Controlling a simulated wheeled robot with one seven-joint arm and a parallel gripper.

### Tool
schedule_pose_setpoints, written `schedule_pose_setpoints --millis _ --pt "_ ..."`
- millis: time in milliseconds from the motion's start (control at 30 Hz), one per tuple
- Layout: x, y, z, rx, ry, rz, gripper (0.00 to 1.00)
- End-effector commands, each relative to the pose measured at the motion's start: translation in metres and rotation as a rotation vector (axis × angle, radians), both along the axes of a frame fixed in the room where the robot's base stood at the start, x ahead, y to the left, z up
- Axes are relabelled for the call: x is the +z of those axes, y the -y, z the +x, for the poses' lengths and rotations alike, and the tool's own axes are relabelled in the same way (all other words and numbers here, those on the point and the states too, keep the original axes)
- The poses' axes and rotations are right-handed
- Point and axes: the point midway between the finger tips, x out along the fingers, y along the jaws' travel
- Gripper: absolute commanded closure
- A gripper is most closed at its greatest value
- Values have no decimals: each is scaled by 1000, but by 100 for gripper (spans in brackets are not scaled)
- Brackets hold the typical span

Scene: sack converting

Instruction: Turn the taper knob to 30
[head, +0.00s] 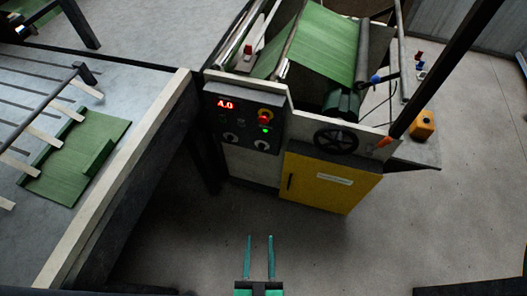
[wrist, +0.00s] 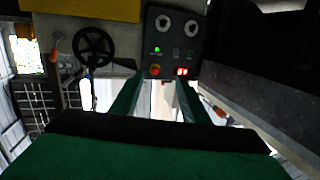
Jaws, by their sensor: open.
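The dark control panel (head: 243,118) is on the front of the machine, left of the yellow door. The wrist view shows the panel upside down, with both knobs (wrist: 163,22) (wrist: 191,27) at the top. My gripper (head: 260,238) is open and empty, apart from the panel and in front of the machine. Its green fingers (wrist: 158,78) point towards the panel.
A red display (head: 226,104) reads about "A.0". A red button (head: 265,116) and a lit green light (head: 265,129) are beside it. A black handwheel (head: 336,138) is to the right, above the yellow door (head: 330,182). A table edge (head: 115,185) bounds the left; floor between is clear.

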Motion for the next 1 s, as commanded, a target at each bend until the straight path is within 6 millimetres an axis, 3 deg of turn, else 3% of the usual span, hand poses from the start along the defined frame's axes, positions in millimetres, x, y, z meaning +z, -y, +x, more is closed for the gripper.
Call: schedule_pose_setpoints --millis 300,700,833,1000 --pt "-63 -10 104 -67 107 12 59" --pt "-117 -16 248 -231 116 -12 59" --pt "-126 -20 281 -266 97 -25 59" --pt "-131 -27 303 -285 79 -35 59"
